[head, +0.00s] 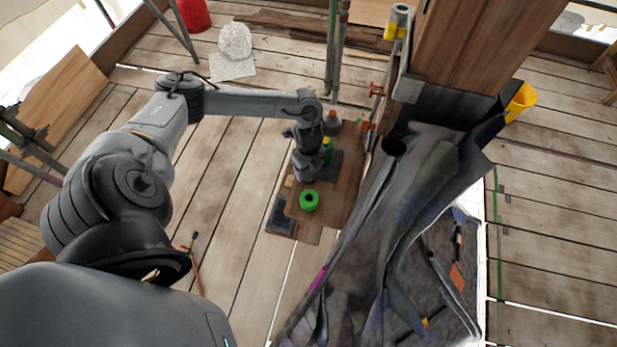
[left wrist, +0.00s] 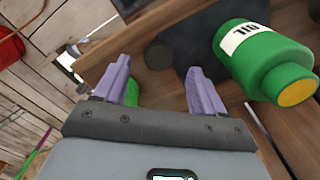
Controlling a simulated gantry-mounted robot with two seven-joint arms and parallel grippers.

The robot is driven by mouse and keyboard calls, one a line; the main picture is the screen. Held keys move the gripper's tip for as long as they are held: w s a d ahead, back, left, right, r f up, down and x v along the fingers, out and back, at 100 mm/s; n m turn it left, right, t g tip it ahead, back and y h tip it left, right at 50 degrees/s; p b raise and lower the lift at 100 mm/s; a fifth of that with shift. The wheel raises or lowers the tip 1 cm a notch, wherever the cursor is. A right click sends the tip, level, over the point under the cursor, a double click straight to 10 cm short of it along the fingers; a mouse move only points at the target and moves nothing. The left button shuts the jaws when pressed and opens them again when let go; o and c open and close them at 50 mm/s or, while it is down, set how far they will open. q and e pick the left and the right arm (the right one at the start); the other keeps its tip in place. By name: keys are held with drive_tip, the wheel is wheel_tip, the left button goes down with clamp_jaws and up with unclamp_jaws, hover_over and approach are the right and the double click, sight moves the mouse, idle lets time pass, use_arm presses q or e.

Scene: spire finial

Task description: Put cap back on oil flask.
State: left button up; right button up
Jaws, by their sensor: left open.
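The green oil flask (left wrist: 262,50) has a white OIL label and a yellow-orange end (left wrist: 297,92). In the head view the flask (head: 327,153) is just right of my left gripper (head: 305,172) and partly hidden. The left gripper (left wrist: 158,68) is open, with nothing between its pale purple fingers. A dark round disc (left wrist: 158,53) lies on a dark mat beyond the fingertips; I cannot tell whether it is the cap. A green ring-like piece with a dark centre (head: 309,200) lies below the gripper in the head view. My right gripper is not in view.
A wooden board (head: 338,203) carries these things and a dark slab (head: 282,213). An orange-brown container (head: 333,122) stands behind the gripper. A wooden post (head: 480,45) and dark draped cloth (head: 420,190) crowd the right.

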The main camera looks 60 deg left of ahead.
sight(308, 177)
use_arm(q)
drive_tip(key=shift+s+f, duration=0.1)
drive_tip(key=shift+f, duration=2.05)
drive_tip(key=shift+c, duration=0.3)
drive_tip(key=c, duration=1)
drive_tip(key=shift+r, duration=0.1)
drive_tip(key=shift+c, duration=0.2)
drive_tip(key=shift+r, duration=0.45)
wheel_tip(308, 177, up, 4)
drive_tip(key=shift+f, duration=0.2)
drive_tip(key=w+d+r+p, duration=0.1)
drive_tip(key=d+r+p, duration=0.2)
drive_tip(key=d+r, duration=0.3)
drive_tip(key=d, duration=0.5)
drive_tip(key=shift+w+d+r, duration=0.2)
drive_tip(key=shift+w+d, duration=0.1)
